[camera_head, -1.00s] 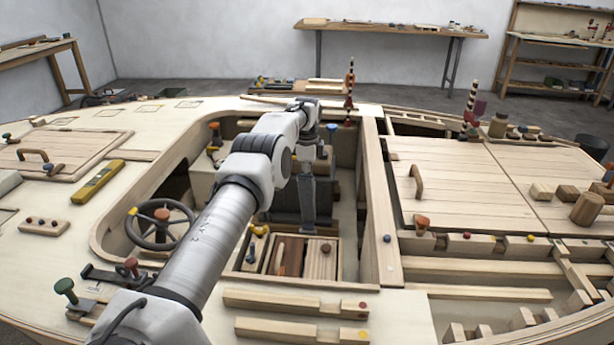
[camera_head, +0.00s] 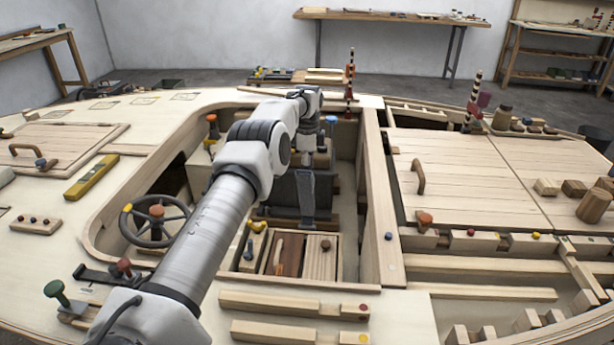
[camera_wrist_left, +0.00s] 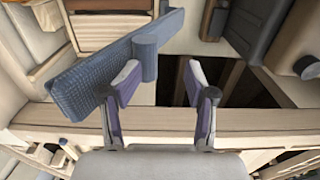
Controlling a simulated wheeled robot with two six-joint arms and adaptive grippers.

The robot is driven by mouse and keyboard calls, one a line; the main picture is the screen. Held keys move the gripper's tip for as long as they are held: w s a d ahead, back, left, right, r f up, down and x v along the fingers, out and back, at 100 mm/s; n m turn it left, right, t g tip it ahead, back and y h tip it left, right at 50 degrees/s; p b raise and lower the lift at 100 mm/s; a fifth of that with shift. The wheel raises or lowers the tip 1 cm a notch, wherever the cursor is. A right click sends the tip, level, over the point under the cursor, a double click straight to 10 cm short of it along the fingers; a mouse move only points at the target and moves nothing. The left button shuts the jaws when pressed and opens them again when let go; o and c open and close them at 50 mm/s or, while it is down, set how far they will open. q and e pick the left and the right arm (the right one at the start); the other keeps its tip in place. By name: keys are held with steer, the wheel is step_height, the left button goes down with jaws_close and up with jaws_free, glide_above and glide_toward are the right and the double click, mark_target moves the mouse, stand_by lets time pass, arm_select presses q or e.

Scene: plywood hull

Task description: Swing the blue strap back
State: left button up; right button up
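In the left wrist view a long blue strap (camera_wrist_left: 88,82) with a woven look lies slanted on the left. A blue-grey post (camera_wrist_left: 146,57) stands against it near its upper end. My left gripper (camera_wrist_left: 160,84) is open, its two fingers apart with nothing between them. The left fingertip is close beside the post and strap; I cannot tell if it touches. In the head view the left gripper (camera_head: 307,193) points down into the cockpit opening. I cannot make out the strap for certain there. My right gripper is not in view.
The cockpit's wooden rim (camera_head: 372,200) surrounds the gripper. A steering wheel (camera_head: 128,232) is left of my arm, and a lidded wooden box (camera_head: 321,258) lies in front. Dark openings (camera_wrist_left: 226,84) show right of the fingers. Striped posts (camera_head: 349,85) stand behind.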

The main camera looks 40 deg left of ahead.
arm_select(q)
step_height(320, 180, up, 9)
steer(key=shift+s, duration=0.2)
steer(key=shift+d, duration=0.1)
